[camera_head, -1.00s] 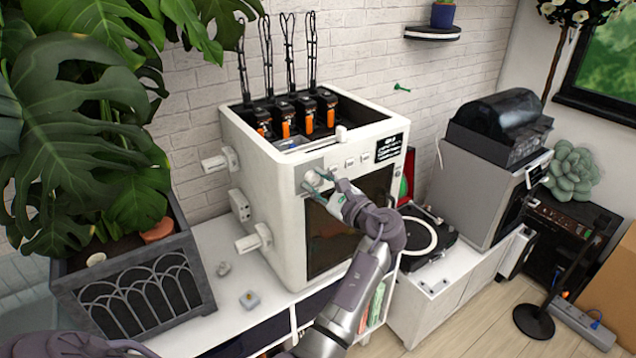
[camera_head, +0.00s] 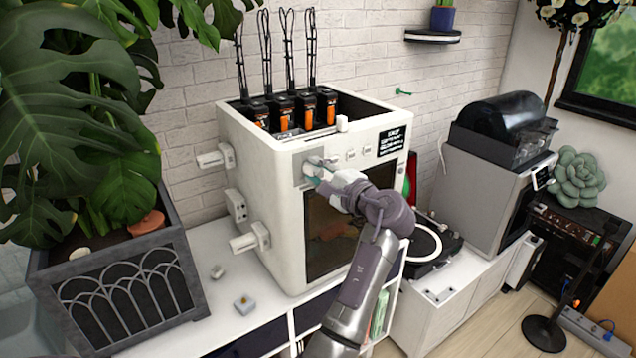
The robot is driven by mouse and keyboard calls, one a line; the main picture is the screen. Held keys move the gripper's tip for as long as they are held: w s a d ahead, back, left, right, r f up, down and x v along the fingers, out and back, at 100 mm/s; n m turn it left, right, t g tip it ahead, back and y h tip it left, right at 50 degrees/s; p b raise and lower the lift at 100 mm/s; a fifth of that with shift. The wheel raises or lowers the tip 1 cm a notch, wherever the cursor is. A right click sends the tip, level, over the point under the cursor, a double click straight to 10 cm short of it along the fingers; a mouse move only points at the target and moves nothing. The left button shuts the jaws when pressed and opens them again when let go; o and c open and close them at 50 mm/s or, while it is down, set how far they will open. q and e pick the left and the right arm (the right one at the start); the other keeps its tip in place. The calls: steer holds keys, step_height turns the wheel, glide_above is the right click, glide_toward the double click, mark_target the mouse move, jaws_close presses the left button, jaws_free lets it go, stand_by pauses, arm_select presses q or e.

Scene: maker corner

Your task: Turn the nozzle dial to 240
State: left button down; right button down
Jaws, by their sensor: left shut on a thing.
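The white 3D printer (camera_head: 262,190) stands on the white cabinet. Its nozzle dial (camera_head: 313,162) is a pale round knob at the upper left of the front panel. My left gripper (camera_head: 318,174) is at the dial and shut on it, reaching in from the lower right. The fingers cover part of the dial, so its pointer and numbers cannot be read. A small dark display (camera_head: 391,141) with white text sits at the panel's right; its text is too small to read. My right gripper is not in view.
A large planter (camera_head: 125,292) with broad leaves stands left of the printer. Small loose parts (camera_head: 244,304) lie on the cabinet top (camera_head: 215,325). White spool holders (camera_head: 243,242) stick out from the printer's left side. A turntable (camera_head: 432,246) and grey machine (camera_head: 475,195) stand to the right.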

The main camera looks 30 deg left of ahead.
arm_select(q)
steer(key=shift+n+b, duration=0.6)
steer(key=shift+n, duration=0.2)
steer(key=shift+r, duration=0.1)
steer(key=c, duration=0.9)
jaws_free()
steer(key=shift+o, duration=0.6)
steer(key=shift+a, duration=0.1)
